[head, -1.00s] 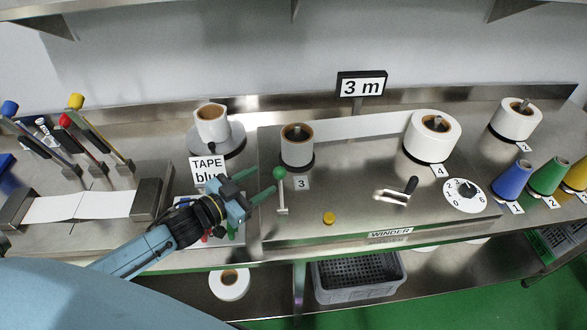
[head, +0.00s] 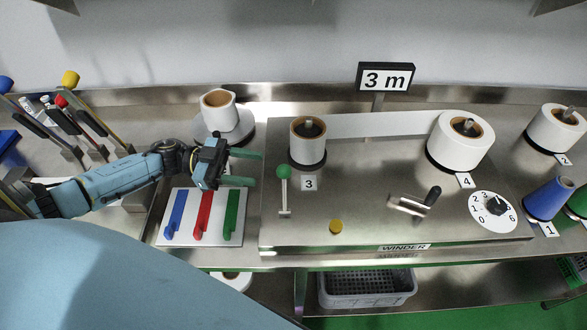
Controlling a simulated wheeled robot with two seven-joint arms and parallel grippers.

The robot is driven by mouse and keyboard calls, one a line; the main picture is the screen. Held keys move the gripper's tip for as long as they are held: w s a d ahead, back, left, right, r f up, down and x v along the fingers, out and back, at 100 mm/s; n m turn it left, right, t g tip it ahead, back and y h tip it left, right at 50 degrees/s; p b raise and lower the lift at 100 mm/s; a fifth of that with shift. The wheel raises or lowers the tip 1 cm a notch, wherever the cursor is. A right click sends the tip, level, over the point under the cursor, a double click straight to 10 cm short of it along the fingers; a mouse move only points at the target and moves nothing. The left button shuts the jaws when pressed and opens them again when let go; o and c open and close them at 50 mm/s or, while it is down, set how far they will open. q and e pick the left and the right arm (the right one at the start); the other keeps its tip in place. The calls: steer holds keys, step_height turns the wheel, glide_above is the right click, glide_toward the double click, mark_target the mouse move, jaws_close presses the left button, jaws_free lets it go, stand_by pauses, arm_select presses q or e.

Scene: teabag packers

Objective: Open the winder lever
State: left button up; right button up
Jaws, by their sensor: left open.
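The winder (head: 360,225) is a low metal box in the middle of the bench. A lever with a green ball knob (head: 283,172) stands upright near its left front edge. My left gripper (head: 252,168) is open and empty, its two fingers pointing right. It is left of the green knob in the picture and apart from it. The TAPE sign seen earlier is hidden or out of view. My right gripper is not in view.
On the winder are roll 3 (head: 307,146), roll 4 (head: 458,148), a black-knobbed crank (head: 432,196), a dial (head: 493,208) and a yellow button (head: 336,226). A white board with blue, red and green pieces (head: 187,239) lies left. A white roll (head: 218,108) stands behind my gripper.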

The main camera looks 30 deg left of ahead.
mark_target(284, 185)
arm_select(q)
steer(key=p+x, duration=0.2)
steer(key=x, duration=0.8)
steer(key=shift+d, duration=0.15)
steer(key=shift+w+r, duration=0.1)
jaws_close()
